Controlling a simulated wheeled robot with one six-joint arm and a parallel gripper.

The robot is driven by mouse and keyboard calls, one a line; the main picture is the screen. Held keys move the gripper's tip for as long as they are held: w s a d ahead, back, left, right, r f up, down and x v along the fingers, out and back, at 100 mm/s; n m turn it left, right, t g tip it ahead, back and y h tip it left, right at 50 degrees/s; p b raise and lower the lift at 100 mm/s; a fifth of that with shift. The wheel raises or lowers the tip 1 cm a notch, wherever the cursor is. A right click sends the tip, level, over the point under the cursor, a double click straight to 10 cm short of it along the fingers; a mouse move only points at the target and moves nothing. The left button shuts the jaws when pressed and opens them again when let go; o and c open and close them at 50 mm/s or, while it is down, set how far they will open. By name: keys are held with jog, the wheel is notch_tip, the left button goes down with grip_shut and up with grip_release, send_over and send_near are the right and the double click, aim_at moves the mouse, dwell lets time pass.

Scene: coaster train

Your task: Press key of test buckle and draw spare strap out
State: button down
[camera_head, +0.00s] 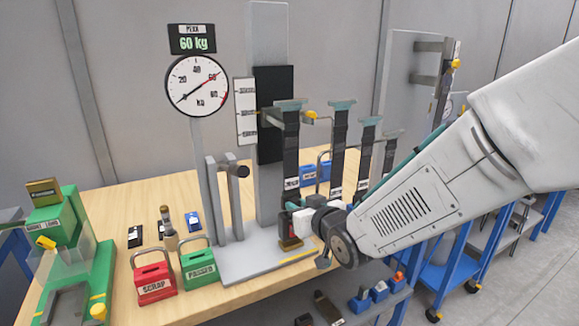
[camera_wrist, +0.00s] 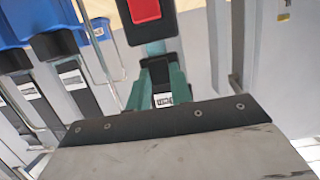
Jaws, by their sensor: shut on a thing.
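Several dark straps hang in a row from teal-topped holders. The nearest strap (camera_head: 291,150) hangs beside the grey column and bears a white label. In the wrist view a black buckle with a red key (camera_wrist: 143,10) lies just beyond my fingertips. My gripper (camera_head: 303,222) is low at the nearest strap, over the front edge of the bench. It also shows in the wrist view (camera_wrist: 162,85), its teal fingers closed on a dark, white-labelled piece that looks like the spare strap (camera_wrist: 163,98). My gripper and arm hide part of the contact, so I cannot tell whether the strap's tongue sits in the buckle.
A red SCRAP box (camera_head: 153,280) and a green PASSED box (camera_head: 198,268) stand on the wooden bench (camera_head: 125,205). A round dial (camera_head: 197,85) and a "60 kg" display (camera_head: 193,44) stand behind. A green machine (camera_head: 65,235) is at left. My arm fills the right side.

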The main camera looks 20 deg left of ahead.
jog(key=shift+r, duration=2.15)
